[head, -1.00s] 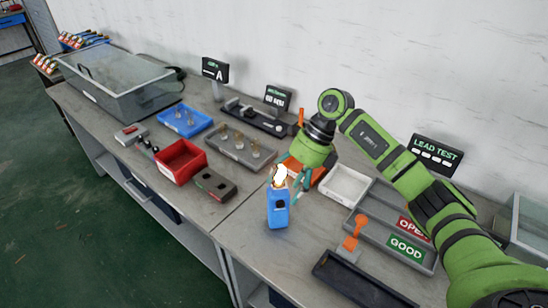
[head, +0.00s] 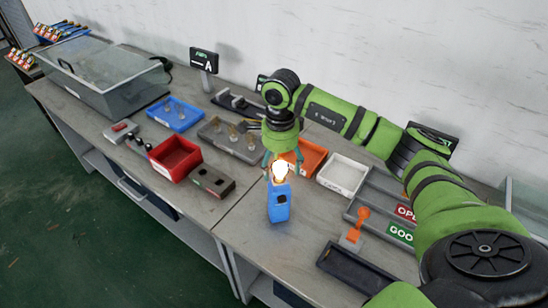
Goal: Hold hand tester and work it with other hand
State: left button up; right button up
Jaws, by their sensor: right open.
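The blue hand tester (head: 279,204) stands upright on the bench near its front edge, with a dark spot on its front face. A bright, glowing bulb-like piece (head: 280,172) sits at its top. My right gripper (head: 281,160) points down just above and behind the tester, its teal fingers spread open around the glowing piece's level. Whether a finger touches it cannot be told. My left gripper is not in the view.
An orange tray (head: 310,158) and a white tray (head: 343,175) lie behind and right of the tester. A black tray (head: 352,272) and an orange-handled device (head: 355,228) are at right. A red bin (head: 175,160) and grey block (head: 212,181) are left.

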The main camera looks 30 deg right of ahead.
aim_at(280, 179)
notch_tip(280, 179, down, 5)
jog(key=shift+d+r+p, duration=0.1)
jog(key=shift+r+p, duration=0.05)
jog(key=shift+p, duration=0.85)
jog(key=shift+f, duration=0.65)
jog(key=c, duration=1.4)
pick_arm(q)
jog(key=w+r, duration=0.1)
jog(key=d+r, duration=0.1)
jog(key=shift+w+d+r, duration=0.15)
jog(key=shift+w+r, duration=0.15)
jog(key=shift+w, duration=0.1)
pick_arm(e)
jog(key=o, duration=1.4)
